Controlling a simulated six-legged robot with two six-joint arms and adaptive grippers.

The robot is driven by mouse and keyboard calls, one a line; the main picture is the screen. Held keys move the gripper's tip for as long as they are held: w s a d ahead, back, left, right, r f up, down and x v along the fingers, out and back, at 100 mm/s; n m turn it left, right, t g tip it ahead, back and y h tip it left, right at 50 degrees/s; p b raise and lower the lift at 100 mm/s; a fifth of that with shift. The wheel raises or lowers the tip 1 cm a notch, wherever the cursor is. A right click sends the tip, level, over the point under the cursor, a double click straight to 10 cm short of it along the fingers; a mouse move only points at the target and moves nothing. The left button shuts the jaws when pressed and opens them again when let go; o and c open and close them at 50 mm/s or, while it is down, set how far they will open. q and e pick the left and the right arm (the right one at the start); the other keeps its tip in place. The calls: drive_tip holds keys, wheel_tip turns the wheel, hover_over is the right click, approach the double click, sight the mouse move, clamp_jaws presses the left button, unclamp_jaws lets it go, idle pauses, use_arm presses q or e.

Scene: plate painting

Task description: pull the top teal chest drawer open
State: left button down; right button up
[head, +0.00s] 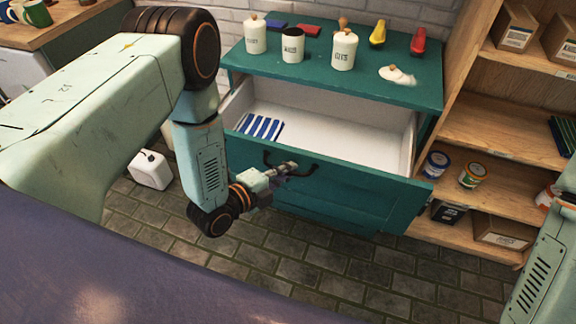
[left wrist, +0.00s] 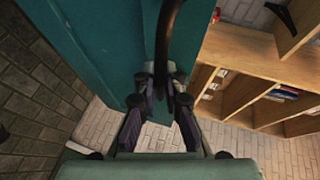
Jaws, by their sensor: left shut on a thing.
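The teal chest (head: 335,78) stands against the brick wall. Its top drawer (head: 330,172) is pulled out, with the white inside showing. A blue-and-white striped item (head: 260,127) lies in the left of the drawer. The dark handle (head: 312,171) is on the drawer front. My left gripper (head: 287,171) is at the left part of the handle. In the left wrist view the fingers (left wrist: 160,88) are shut on the dark curved handle (left wrist: 167,40). My right arm shows at the right edge, but its gripper is out of view.
Canisters (head: 344,50) and a small white lidded piece (head: 397,76) stand on the chest top. A wooden shelf (head: 500,135) with tins and boxes stands close on the right. A white container (head: 150,170) sits on the stone floor at the left.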

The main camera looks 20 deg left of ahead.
use_arm(q)
drive_tip(key=shift+s+r, duration=0.1)
drive_tip(key=shift+s, duration=0.1)
idle(0.3)
drive_tip(key=c, duration=1.4)
unclamp_jaws()
drive_tip(key=shift+v, duration=6.05)
